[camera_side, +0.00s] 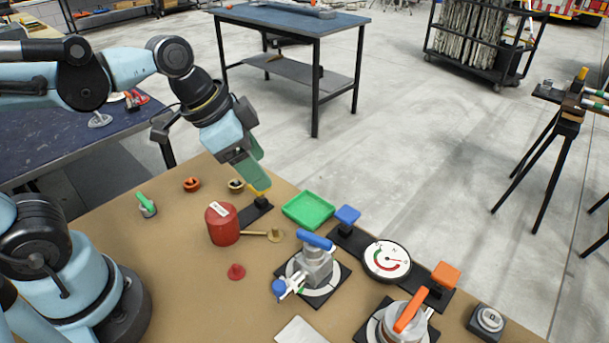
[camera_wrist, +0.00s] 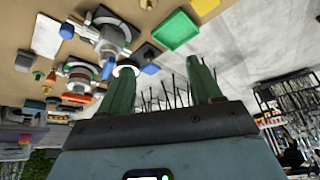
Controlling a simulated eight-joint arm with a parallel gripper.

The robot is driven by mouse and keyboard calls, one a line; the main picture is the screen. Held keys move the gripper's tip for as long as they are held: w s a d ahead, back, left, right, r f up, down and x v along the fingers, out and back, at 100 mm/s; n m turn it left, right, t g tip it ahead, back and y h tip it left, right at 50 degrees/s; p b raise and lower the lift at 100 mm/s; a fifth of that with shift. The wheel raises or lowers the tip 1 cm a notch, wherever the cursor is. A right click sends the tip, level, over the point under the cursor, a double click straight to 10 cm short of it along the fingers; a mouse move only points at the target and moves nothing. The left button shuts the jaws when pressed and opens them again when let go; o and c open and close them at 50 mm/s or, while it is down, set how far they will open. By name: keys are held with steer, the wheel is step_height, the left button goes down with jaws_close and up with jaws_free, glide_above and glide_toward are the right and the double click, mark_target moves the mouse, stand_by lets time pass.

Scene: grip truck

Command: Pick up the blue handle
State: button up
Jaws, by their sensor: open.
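The blue handle (camera_side: 316,240) is a bar on top of a grey valve (camera_side: 314,266) on a round plate and black base in the side view. A blue bar, apparently this handle, also shows in the wrist view (camera_wrist: 107,69), left of my fingers. My gripper (camera_side: 258,178) has green fingers and is up and left of the handle, apart from it, close to a yellow block (camera_side: 262,191) on a black base. In the wrist view my gripper (camera_wrist: 160,65) is open with nothing held. I cannot tell whether it touches the yellow block.
A blue square block (camera_side: 347,214), a green tray (camera_side: 309,210) and a gauge (camera_side: 387,260) surround the valve. A red canister (camera_side: 222,223) stands left of it. An orange-handled valve (camera_side: 408,312) and an orange block (camera_side: 446,274) stand to its right.

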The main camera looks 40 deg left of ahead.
mark_target(314, 236)
steer(key=d+r+m+g+h, duration=0.2)
steer(key=d+m+g, duration=0.2)
steer(key=d+m, duration=0.4)
steer(key=shift+m, duration=0.3)
steer(key=shift+x, duration=5.8)
steer(key=shift+d+r, duration=0.1)
steer(key=shift+c, duration=0.5)
steer(key=shift+t, duration=0.3)
jaws_close()
steer(key=shift+r, duration=0.15)
